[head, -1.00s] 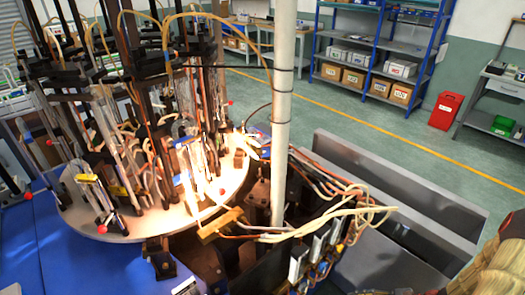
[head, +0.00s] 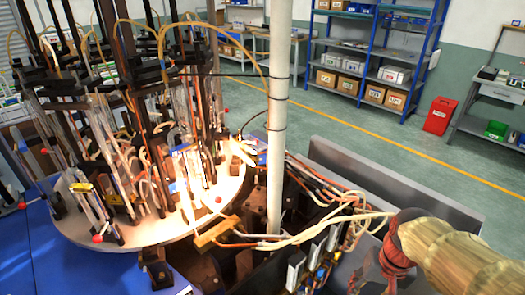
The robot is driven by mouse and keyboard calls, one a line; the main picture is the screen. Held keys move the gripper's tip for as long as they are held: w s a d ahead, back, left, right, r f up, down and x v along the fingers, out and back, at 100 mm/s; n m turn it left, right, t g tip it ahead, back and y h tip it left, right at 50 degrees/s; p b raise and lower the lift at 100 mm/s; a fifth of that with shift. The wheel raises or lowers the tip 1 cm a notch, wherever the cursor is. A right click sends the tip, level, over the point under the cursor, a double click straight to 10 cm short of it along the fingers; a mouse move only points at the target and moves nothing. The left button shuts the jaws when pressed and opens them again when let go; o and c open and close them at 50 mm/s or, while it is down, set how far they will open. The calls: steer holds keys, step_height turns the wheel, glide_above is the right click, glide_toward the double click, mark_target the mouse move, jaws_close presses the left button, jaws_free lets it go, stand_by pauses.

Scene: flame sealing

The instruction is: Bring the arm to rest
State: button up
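A tan-sleeved part of my arm (head: 455,257) reaches in from the lower right corner, with a reddish-brown band and a darker part at its left end. No gripper fingers can be made out on it. The arm overlaps the bundle of cables in the picture; whether it touches them I cannot tell. The round table (head: 110,240) of the sealing machine stands at left, with several glass tubes in upright black holders. Bright flames (head: 190,175) glow near its right side.
A white vertical pole (head: 278,120) rises beside the round table. Pale cables (head: 335,222) spread right over metal fittings. A grey metal panel (head: 400,190) lies behind them. Blue shelves (head: 370,50), a red bin (head: 440,115) and a workbench (head: 497,92) stand across open green floor.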

steer(key=s+a+r+n+t, duration=0.1)
steer(key=a+r+n+t, duration=0.3)
steer(key=a+r, duration=0.5)
steer(key=shift+s+a+r+n+t, duration=0.25)
steer(key=shift+r+n+t, duration=0.15)
steer(key=shift+r, duration=1)
